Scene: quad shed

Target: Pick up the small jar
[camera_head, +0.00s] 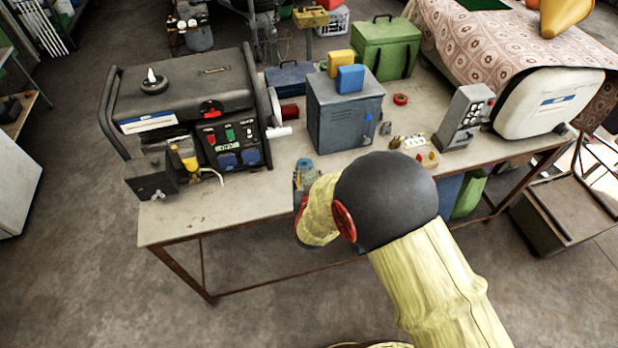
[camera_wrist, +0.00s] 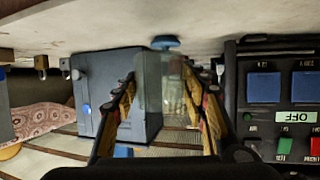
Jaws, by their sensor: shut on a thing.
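The small jar (camera_wrist: 172,85) is clear and glassy with a blue part (camera_wrist: 165,43) at one end, and it sits between my fingers in the wrist view. My gripper (camera_wrist: 166,100) is shut on it, one finger on each side. In the head view the jar (camera_head: 304,165) shows as a small bluish patch at the table's front edge. My gripper (camera_head: 304,186) is there too, mostly hidden behind my wrist. I cannot tell whether the jar touches the tabletop.
A generator (camera_head: 185,95) stands to the left on the table (camera_head: 215,212). A grey metal box (camera_head: 340,118) with blue and yellow items on top stands just behind. A device with several buttons (camera_head: 463,117) and a white canister (camera_head: 540,100) stand to the right.

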